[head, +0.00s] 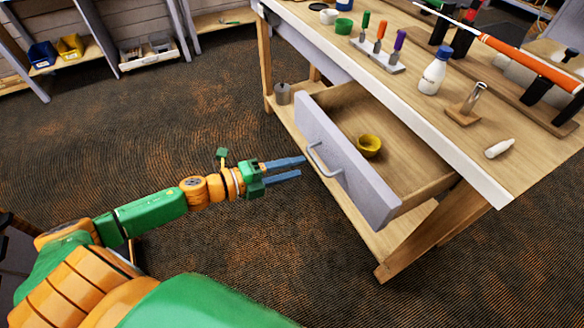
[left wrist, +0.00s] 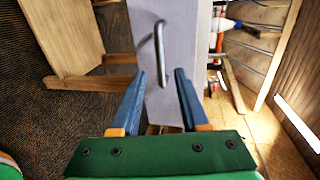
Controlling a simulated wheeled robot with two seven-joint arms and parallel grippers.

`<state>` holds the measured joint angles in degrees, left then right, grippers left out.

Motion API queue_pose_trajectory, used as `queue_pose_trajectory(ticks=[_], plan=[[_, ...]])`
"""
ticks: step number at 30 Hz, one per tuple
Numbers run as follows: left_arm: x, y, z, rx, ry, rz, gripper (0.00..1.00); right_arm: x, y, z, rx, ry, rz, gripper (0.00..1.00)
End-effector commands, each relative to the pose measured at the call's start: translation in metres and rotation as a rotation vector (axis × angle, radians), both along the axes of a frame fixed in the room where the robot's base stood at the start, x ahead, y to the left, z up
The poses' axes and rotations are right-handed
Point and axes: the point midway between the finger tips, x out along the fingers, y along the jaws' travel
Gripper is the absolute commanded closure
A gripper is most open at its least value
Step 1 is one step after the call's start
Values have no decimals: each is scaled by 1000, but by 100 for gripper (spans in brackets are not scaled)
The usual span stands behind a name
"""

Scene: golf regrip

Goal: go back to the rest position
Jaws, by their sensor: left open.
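My left gripper (head: 284,170) is in the head view, left of the open drawer (head: 340,165) of the workbench. Its two blue fingers are apart with nothing between them. The drawer's metal handle (head: 322,160) is just beyond the fingertips, and the fingers look clear of it. In the left wrist view the fingers (left wrist: 164,85) point at the pale drawer front (left wrist: 180,25), with the handle (left wrist: 160,52) ahead of them. My right gripper is in neither view.
A yellow bowl (head: 369,145) sits inside the pulled-out drawer. The workbench top (head: 400,85) holds a white bottle (head: 434,72), a rack of coloured-handled tools (head: 378,52), and a golf club with an orange grip (head: 530,62). Open carpet (head: 150,130) surrounds my left arm.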

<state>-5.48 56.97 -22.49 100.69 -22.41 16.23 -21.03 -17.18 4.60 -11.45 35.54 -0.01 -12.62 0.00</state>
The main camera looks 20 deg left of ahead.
Motion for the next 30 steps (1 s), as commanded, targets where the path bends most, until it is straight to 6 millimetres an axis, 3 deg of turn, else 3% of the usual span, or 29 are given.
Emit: queue_pose_trajectory(ticks=[14,17,19,21,23,24,27,30], plan=[[2,6,-5,-16,21,34,55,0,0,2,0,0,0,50],[9,40,-46,-122,166,245,55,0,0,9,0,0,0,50],[-3,73,-103,-244,350,490,55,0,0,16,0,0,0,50],[-38,94,-167,-359,551,733,55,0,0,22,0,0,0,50],[-80,99,-217,-438,715,917,55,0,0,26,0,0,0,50],[-113,96,-246,-481,821,1030,55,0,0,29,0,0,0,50],[-198,74,-299,-557,1066,1274,55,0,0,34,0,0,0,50],[-268,44,-325,-592,1253,1450,55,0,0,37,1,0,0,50]])
